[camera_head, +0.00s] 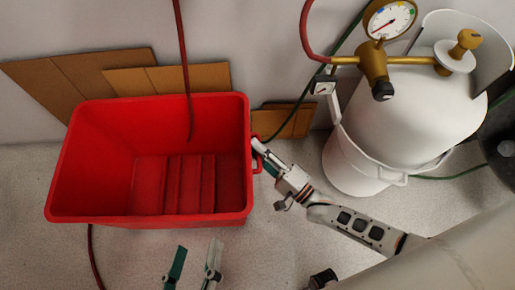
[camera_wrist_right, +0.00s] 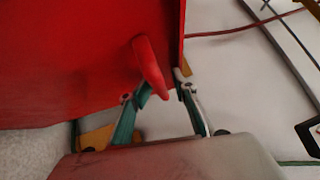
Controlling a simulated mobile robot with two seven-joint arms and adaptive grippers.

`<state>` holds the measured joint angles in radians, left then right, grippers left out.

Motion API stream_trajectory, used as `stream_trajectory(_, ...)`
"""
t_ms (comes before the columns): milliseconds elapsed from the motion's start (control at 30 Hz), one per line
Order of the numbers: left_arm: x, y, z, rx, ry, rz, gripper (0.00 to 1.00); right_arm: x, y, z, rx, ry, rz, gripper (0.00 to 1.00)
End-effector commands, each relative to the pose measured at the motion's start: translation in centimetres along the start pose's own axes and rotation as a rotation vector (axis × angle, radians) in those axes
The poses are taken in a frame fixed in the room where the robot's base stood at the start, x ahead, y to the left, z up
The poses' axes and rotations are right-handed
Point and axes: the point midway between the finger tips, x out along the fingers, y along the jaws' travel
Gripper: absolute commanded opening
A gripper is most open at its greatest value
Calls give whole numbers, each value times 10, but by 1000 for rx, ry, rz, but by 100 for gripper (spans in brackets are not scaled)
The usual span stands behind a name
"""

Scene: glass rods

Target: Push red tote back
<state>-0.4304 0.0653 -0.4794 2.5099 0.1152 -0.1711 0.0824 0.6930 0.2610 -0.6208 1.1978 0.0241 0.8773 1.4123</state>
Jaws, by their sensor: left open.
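The red tote (camera_head: 150,110) stands upright on the floor near the back wall, its inside empty apart from a hose end. My right gripper (camera_head: 262,158) is at its right side, beside the handle. In the right wrist view the red handle (camera_wrist_right: 148,62) reaches between the fingers of my right gripper (camera_wrist_right: 162,88). These fingers stand apart, with a gap showing by the right finger; whether the left finger touches the handle is unclear. My left gripper (camera_head: 193,266) is open and empty in front of the tote, its two fingers apart at the bottom edge.
A white tank with a gauge (camera_head: 400,110) stands in a white bucket (camera_head: 355,165) at the right. Cardboard pieces (camera_head: 190,77) lean on the wall behind the tote. A red hose (camera_head: 183,50) hangs into the tote. Floor left of the tote is clear.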

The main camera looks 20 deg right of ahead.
Motion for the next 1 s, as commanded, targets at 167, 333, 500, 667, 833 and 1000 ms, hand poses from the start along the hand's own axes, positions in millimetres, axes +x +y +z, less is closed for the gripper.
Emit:
stream_trajectory(167,0,0,1,-1,-3,-2,53,-1,-1,2,1,-3,-2,28)
stream_trajectory(333,0,0,1,0,-2,0,53,-20,0,1,0,-2,1,28)
stream_trajectory(500,0,0,0,0,-1,1,53,-49,1,1,1,-2,3,28)
stream_trajectory(667,0,0,0,0,0,1,53,-68,1,1,1,-2,1,28)
stream_trajectory(833,0,1,0,0,0,2,53,-74,0,0,1,-1,-1,28)
stream_trajectory(1000,0,1,0,0,0,2,53,-74,0,0,0,-1,-1,28)
